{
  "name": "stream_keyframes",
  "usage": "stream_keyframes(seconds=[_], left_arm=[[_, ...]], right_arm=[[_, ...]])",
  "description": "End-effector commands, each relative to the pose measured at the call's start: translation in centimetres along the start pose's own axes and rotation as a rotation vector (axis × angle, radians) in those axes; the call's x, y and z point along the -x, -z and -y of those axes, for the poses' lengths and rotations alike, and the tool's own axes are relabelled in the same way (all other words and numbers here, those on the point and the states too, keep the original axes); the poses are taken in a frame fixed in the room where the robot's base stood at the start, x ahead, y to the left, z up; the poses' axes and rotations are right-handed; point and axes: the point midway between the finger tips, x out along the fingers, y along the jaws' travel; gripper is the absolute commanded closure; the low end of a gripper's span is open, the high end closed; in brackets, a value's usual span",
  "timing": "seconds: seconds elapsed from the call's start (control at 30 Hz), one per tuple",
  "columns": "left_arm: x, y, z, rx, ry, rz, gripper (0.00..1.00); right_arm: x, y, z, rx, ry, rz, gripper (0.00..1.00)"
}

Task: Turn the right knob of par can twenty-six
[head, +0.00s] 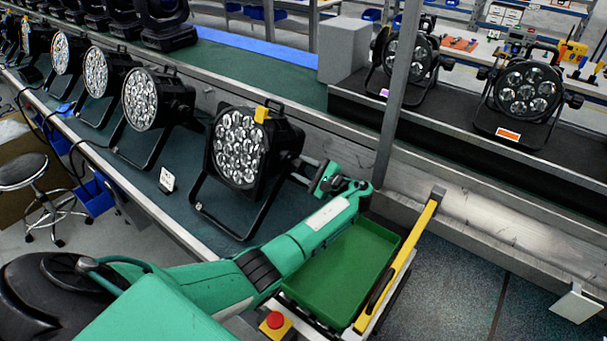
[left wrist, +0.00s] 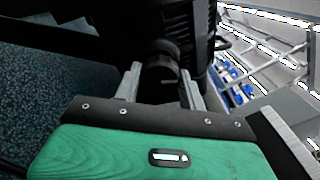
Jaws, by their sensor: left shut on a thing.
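A black par can (head: 285,139) with a round face of several white lenses and a yellow tag stands nearest me on the line, held in its black bracket. A small white card (head: 167,180) stands on the surface to its left, its print too small to read. My left gripper (head: 312,166) reaches the right side of this par can. In the left wrist view, its two grey fingers (left wrist: 161,88) are shut on a dark round knob (left wrist: 160,72) at the side of the black housing (left wrist: 188,25). My right gripper is not in view.
More par cans (head: 153,100) stand in a row to the left. A metal post (head: 398,90) rises just right of my left gripper. A green tray (head: 345,265) with a yellow bar (head: 400,262) lies below my forearm. Two par cans (head: 525,95) stand on the far shelf.

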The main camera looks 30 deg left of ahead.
Motion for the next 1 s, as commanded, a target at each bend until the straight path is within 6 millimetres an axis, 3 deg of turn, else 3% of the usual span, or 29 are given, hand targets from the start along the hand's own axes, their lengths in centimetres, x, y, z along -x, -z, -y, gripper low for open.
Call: stream_keyframes(seconds=[0.3, 0.53, 1.0], left_arm=[[0.0, 0.3, -0.3, 0.271, 0.0, 0.0, 0.82], [0.0, 0.2, -0.2, 0.404, -0.001, -0.001, 0.82], [0.1, 0.1, -0.1, 0.493, -0.001, -0.001, 0.82]], right_arm=[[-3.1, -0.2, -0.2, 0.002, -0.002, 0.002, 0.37], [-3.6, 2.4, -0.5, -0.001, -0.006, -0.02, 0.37], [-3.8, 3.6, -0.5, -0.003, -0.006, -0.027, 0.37]])
